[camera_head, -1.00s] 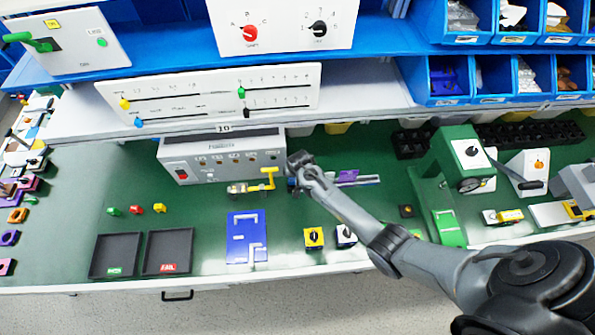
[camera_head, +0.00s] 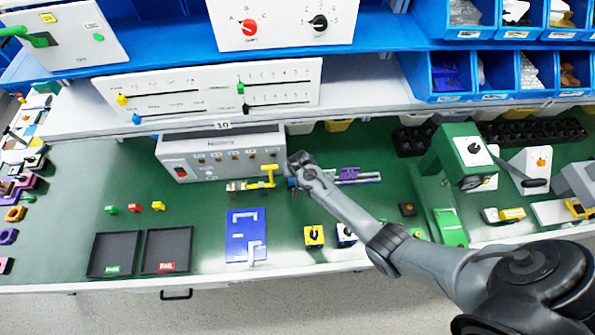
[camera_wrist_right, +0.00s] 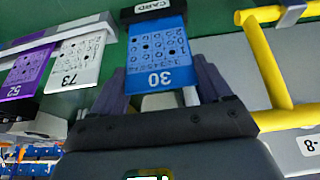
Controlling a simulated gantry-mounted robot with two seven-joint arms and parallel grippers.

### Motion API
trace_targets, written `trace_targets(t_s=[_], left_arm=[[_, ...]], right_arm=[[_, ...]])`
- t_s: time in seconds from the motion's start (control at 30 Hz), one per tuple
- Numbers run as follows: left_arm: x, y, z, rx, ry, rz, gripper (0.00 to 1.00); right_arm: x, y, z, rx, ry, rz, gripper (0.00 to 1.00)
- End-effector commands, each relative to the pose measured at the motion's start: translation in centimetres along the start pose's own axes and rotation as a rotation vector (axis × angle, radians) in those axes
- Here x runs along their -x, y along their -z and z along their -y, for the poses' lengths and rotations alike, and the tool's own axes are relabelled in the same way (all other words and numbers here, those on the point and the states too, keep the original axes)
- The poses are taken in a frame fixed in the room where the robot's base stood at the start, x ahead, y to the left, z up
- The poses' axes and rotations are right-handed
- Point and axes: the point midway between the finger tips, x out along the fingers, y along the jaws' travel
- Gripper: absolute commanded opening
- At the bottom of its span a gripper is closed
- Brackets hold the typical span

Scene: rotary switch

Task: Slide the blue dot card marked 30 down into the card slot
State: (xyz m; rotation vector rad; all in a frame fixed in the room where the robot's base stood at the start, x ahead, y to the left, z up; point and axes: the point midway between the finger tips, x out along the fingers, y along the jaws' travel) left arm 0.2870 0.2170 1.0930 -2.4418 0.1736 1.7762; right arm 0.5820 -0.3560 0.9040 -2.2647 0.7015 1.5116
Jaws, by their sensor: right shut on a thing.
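The blue dot card (camera_wrist_right: 160,62) marked 30 is in the right wrist view, its number toward my gripper. My right gripper (camera_wrist_right: 160,85) is shut on it, with one finger on each side. The card's far edge meets a black piece labelled CARD (camera_wrist_right: 155,9); I cannot tell how far it is inside any slot. My left gripper is not in view.
A yellow pipe (camera_wrist_right: 275,70) runs close to the right of my gripper. A white card marked 73 (camera_wrist_right: 77,60) and a purple card marked 52 (camera_wrist_right: 25,70) stand on a rail to the left. The grey box (camera_head: 220,158) stands behind the pipe.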

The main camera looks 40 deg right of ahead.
Motion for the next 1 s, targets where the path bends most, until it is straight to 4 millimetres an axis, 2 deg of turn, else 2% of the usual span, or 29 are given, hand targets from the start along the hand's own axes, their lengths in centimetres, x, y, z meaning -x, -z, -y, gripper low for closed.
trace_targets(t_s=[0.7,0.73,0.87,1.0], left_arm=[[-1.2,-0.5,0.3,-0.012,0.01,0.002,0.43],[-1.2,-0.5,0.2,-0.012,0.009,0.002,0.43],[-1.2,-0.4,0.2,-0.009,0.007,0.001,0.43],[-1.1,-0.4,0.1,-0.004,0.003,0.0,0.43]], right_arm=[[-1.7,-0.7,0.0,0.0,0.0,0.0,0.49],[-1.7,-0.7,0.0,0.0,0.0,0.0,0.79],[-1.6,-0.7,0.0,0.0,0.0,0.0,0.99],[-1.6,-0.7,0.0,0.0,0.0,0.0,1.0]])
